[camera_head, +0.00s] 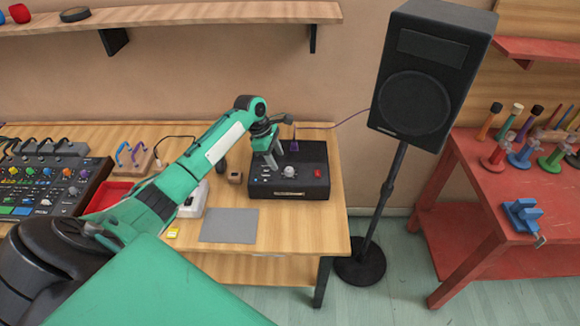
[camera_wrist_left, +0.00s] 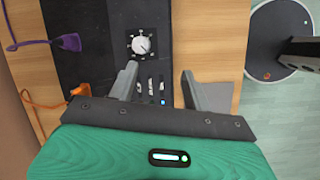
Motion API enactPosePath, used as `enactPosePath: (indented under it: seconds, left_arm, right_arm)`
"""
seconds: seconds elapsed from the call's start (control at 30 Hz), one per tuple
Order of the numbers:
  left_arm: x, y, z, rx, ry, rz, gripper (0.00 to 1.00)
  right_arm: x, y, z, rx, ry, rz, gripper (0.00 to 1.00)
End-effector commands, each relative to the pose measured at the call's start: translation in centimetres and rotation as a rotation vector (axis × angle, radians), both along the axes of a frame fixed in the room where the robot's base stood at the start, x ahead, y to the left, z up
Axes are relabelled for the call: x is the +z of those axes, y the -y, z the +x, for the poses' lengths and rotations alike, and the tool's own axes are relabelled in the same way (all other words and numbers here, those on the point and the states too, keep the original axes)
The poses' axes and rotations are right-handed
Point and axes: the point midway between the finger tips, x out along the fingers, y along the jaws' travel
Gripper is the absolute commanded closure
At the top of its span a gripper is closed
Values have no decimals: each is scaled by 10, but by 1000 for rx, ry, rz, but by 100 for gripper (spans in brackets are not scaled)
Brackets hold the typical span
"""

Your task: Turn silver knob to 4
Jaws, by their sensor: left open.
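The silver knob (camera_head: 289,171) is on top of a black box (camera_head: 315,155) on the wooden table. In the left wrist view the knob (camera_wrist_left: 141,44) is round and pale, with marks around it too small to read. My left gripper (camera_head: 276,161) is above the black box, fingers pointing down. In the left wrist view my left gripper (camera_wrist_left: 159,68) is open and empty, and the knob lies just ahead of the fingertips, nearer the left finger. The fingers look apart from the knob. My right gripper is out of view.
A red button (camera_head: 318,172) and small switches (camera_wrist_left: 150,86) are also on the box. A purple cable (camera_wrist_left: 67,42) runs beside it. A grey mat (camera_head: 229,225) lies in front, a mixer (camera_head: 65,184) stands left, and a black speaker (camera_head: 425,85) on a stand right.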

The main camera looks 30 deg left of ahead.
Motion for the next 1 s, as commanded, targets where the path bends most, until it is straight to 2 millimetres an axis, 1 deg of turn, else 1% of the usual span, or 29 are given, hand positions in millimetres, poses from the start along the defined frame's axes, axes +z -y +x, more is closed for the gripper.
enactPosePath:
  seconds: [0.03,0.13,0.23,0.33,0.47,0.8,0.9,1.0]
  left_arm:
    - [15,-12,8,66,-10,-21,50]
    - [33,-26,16,166,-31,-61,50]
    - [40,-31,20,212,-41,-83,50]
    - [37,-30,22,223,-46,-89,50]
    - [20,-23,25,222,-47,-89,50]
    - [-47,0,39,222,-46,-88,50]
    - [-62,6,42,220,-45,-86,50]
    - [-73,9,45,221,-44,-87,50]
  right_arm:
    - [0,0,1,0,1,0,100]
    - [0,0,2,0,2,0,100]
    - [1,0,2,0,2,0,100]
    - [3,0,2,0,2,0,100]
    - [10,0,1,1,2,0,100]
    - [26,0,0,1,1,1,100]
    - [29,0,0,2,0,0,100]
    - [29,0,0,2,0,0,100]
